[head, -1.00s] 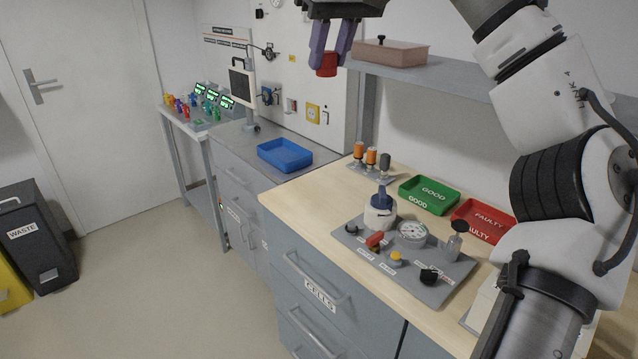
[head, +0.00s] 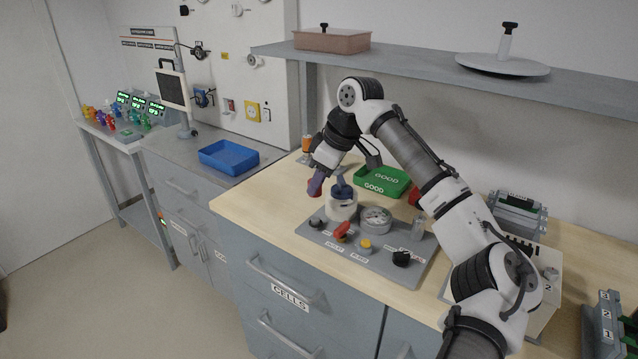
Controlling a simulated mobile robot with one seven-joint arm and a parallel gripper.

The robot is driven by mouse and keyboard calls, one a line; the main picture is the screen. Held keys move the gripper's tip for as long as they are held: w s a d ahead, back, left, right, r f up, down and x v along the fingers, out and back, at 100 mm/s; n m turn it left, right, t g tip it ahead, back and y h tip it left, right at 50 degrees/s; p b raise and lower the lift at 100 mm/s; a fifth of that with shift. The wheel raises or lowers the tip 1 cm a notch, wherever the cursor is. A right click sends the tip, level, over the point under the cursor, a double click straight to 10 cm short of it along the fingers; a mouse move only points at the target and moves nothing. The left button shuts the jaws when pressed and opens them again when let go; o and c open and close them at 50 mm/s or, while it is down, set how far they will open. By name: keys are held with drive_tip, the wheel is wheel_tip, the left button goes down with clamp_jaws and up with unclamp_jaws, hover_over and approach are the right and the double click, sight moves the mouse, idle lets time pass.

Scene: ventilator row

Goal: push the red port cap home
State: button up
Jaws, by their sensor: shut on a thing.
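The red port cap (head: 313,188) is in my gripper (head: 318,183), at the end of the purple fingers, and is mostly covered by them. My gripper is shut on it, low over the bench, beside and just left of the white pot-shaped fitting (head: 342,208) with a blue top (head: 342,191). The fitting stands upright on the grey panel (head: 395,262). I cannot tell whether the cap touches anything. No open port for the cap can be made out clearly.
The grey panel also carries a round gauge (head: 376,219), a red lever (head: 341,231), a yellow button (head: 365,245) and black knobs. A green GOOD tray (head: 381,182) stands behind it. A grey shelf (head: 400,68) hangs above.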

drive_tip(key=b, duration=0.5)
hover_over(314, 218)
drive_tip(key=d, duration=0.1)
drive_tip(key=shift+s+d+f, duration=0.1)
drive_tip(key=shift+f, duration=1.25)
drive_tip(key=shift+s+f, duration=0.1)
drive_tip(key=shift+f, duration=1.25)
drive_tip(key=shift+p, duration=0.4)
drive_tip(key=shift+f+p, duration=0.5)
drive_tip(key=shift+p, duration=0.05)
drive_tip(key=shift+f, duration=0.65)
drive_tip(key=o, duration=1)
drive_tip(key=shift+r, duration=0.1)
